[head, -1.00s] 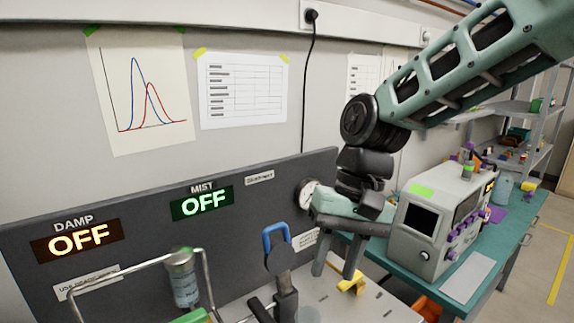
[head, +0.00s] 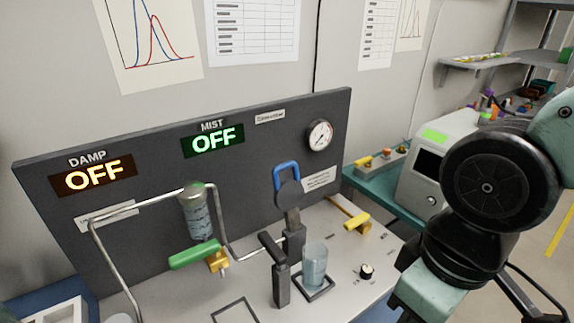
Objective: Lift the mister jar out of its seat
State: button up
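A clear bluish jar (head: 314,262), which looks like the mister jar, stands upright in a dark square seat (head: 326,291) on the pale bench top. A dark post with a lever (head: 281,285) stands just left of it. A second clear jar (head: 197,216) with a grey cap hangs on the bent metal pipe at left. My gripper (head: 402,303) is at the lower right, right of the seated jar and apart from it. Its fingers are mostly cut off by the frame or hidden, so its opening does not show.
A green-handled valve (head: 196,254) and a blue-handled lever (head: 286,178) stand near the jars. The dark panel (head: 254,163) behind reads DAMP OFF and MIST OFF. A yellow handle (head: 356,221) and a black knob (head: 366,271) lie between the jar and my arm. An empty square frame (head: 250,314) is at front.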

aim_at(315, 254)
jog(key=k+j+z, duration=0.1)
jog(key=j+z, duration=0.3)
jog(key=k+j+z, duration=0.15)
jog(key=z, duration=0.25)
